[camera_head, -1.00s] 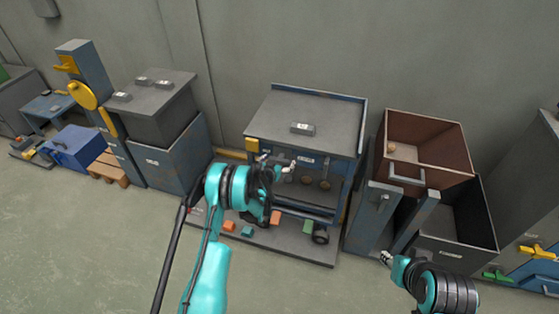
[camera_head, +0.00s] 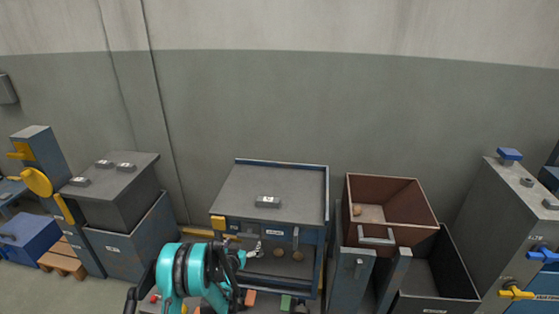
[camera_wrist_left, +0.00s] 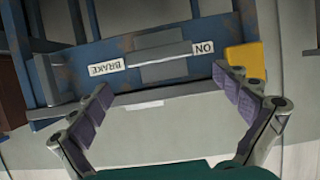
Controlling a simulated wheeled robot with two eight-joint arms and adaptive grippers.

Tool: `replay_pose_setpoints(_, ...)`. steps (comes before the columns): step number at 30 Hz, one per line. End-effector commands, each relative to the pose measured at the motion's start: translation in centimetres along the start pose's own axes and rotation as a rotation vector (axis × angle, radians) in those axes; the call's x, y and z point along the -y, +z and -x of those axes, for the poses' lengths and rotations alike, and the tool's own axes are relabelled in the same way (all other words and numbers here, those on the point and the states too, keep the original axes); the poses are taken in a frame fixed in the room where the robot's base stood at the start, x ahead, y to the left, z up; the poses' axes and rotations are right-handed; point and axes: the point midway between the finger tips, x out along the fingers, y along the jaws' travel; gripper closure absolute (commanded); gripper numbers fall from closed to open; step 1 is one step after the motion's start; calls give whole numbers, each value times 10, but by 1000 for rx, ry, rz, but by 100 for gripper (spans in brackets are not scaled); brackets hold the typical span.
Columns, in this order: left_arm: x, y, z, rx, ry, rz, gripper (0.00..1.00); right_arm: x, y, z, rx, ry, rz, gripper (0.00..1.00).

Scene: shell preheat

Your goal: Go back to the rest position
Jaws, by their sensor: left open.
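My left arm, teal and black, rises from the bottom of the head view, and its gripper (camera_head: 254,250) is in front of the grey-topped blue bench (camera_head: 262,187). In the left wrist view the same gripper (camera_wrist_left: 170,98) is open, with its two purple-padded fingers spread and nothing between them. Beyond the fingers is a blue frame with a grey bar handle (camera_wrist_left: 160,52) between labels reading BRAKE and ON. I cannot tell whether the fingers touch anything. My right gripper is not in view.
To the right stand a brown open bin (camera_head: 390,205) with a round brown object (camera_head: 368,213) inside, and a dark open bin (camera_head: 437,275). A grey cabinet (camera_head: 510,220) is at far right. Grey boxes (camera_head: 120,200) and a yellow-wheeled post (camera_head: 40,150) stand at left.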

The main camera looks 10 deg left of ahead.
Motion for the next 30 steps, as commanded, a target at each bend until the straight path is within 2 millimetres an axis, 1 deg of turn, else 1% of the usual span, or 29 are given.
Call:
replay_pose_setpoints(2, -2, -9, 4, 7, 3, 0, 0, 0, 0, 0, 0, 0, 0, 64)
replay_pose_setpoints(5, -8, -32, 16, 31, 11, 0, 0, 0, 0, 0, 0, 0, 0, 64)
replay_pose_setpoints(8, -18, -64, 39, 69, 22, -1, 0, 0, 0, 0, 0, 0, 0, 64)
replay_pose_setpoints(9, -22, -76, 51, 86, 26, -1, 0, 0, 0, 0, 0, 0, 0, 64)
replay_pose_setpoints(11, -29, -94, 70, 113, 32, -1, 0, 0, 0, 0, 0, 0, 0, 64)
replay_pose_setpoints(12, -33, -104, 83, 131, 34, 0, 0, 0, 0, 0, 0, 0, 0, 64)
replay_pose_setpoints(14, -38, -118, 104, 157, 38, 0, 0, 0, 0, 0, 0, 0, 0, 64)
replay_pose_setpoints(15, -42, -126, 119, 175, 39, 1, 0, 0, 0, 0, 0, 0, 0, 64)
replay_pose_setpoints(17, -48, -135, 142, 202, 42, 1, 0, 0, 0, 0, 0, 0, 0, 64)
replay_pose_setpoints(18, -52, -141, 158, 219, 42, 1, 0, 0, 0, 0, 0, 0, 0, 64)
replay_pose_setpoints(20, -58, -147, 183, 246, 42, 1, 0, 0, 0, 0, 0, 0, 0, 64)
replay_pose_setpoints(21, -61, -150, 200, 264, 41, 2, 0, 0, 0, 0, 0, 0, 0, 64)
replay_pose_setpoints(23, -65, -152, 226, 290, 40, 3, 0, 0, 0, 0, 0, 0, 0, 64)
replay_pose_setpoints(24, -68, -152, 244, 308, 38, 2, 0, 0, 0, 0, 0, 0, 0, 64)
replay_pose_setpoints(26, -72, -151, 270, 334, 35, 3, 0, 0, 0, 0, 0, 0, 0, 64)
replay_pose_setpoints(27, -74, -149, 287, 351, 32, 2, 0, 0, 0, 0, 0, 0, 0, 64)
replay_pose_setpoints(29, -78, -144, 313, 378, 28, 4, 0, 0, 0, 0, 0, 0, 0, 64)
replay_pose_setpoints(30, -79, -139, 330, 395, 23, 3, 0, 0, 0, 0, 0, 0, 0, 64)
